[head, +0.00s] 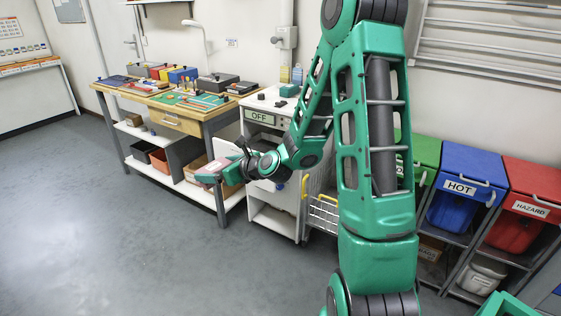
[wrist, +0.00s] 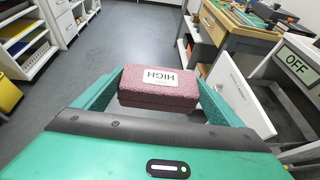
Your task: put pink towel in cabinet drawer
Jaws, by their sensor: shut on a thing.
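The pink towel (wrist: 158,98) is a folded, speckled block with a white label that reads HIGH upside down in the wrist view. My gripper (wrist: 160,82) is shut on it, with a green finger at each side. In the head view my gripper (head: 209,177) holds the towel in the air in front of the white cabinet (head: 285,222). The cabinet has an OFF label near its top. Below that label a drawer (wrist: 238,92) appears pulled out, its white front just right of the towel in the wrist view. My arm hides much of it in the head view.
A workbench (head: 172,116) with tools and coloured boxes stands left of the cabinet, with bins on its lower shelves. Green, blue (head: 462,190) and red bins stand farther right. The floor at left is clear.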

